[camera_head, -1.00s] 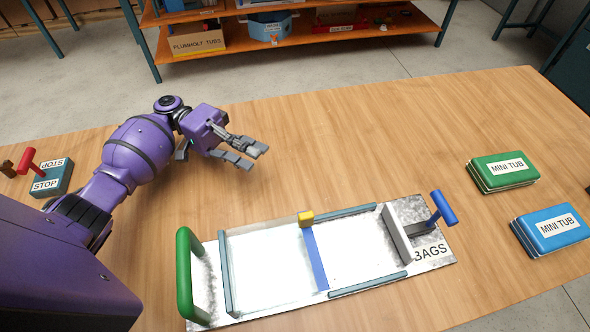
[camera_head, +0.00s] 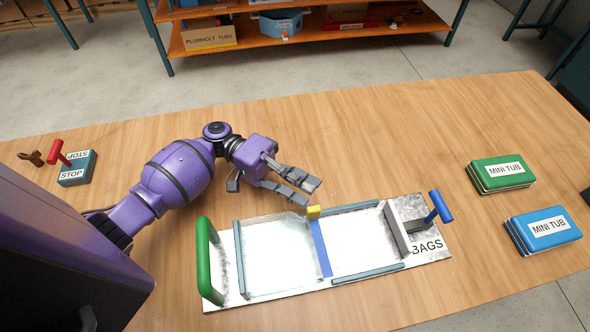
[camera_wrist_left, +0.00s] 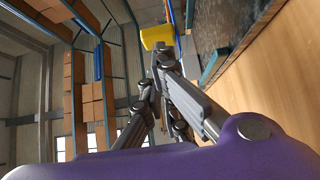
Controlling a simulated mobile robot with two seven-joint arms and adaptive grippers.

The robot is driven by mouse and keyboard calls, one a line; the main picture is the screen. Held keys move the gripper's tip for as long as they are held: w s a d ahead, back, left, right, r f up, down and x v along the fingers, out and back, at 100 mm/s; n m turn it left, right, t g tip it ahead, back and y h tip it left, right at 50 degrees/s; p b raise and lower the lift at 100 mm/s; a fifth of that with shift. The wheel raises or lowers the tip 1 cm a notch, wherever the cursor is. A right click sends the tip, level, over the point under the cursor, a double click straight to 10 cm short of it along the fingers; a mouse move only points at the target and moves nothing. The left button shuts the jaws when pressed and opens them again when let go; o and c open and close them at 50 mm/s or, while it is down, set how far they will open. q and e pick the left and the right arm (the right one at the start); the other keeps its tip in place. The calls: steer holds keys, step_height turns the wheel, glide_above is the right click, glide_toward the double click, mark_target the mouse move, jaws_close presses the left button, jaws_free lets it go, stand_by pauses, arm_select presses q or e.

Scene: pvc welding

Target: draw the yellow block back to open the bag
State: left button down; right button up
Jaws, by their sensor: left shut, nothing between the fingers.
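The yellow block (camera_head: 314,212) sits at the back end of a blue bar (camera_head: 322,250) that crosses the metal bag station (camera_head: 436,254). Bright, whitish sheet areas (camera_head: 275,258) lie on both sides of the bar; I cannot make out the bag's mouth. My left gripper (camera_head: 308,192) is just behind the yellow block, fingers pointing toward it, shut and empty. In the left wrist view the yellow block (camera_wrist_left: 157,38) is just beyond the fingertips (camera_wrist_left: 157,62); contact cannot be told. My right gripper is not in view.
A green handle (camera_head: 204,262) stands at the station's left end and a blue-handled lever (camera_head: 440,207) at its right. A stop box (camera_head: 76,168) is far left. The back of the table is clear.

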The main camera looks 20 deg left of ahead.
mark_target(313, 207)
arm_select(q)
steer(key=shift+s+d+f, duration=0.1)
steer(key=shift+s, duration=0.05)
steer(key=s+d, duration=0.1)
steer(key=s+d+p, duration=0.1)
steer(key=s, duration=0.1)
steer(key=shift+s+d+r, duration=0.15)
steer(key=shift+r, duration=0.05)
steer(key=shift+f, duration=0.15)
stand_by(0.4)
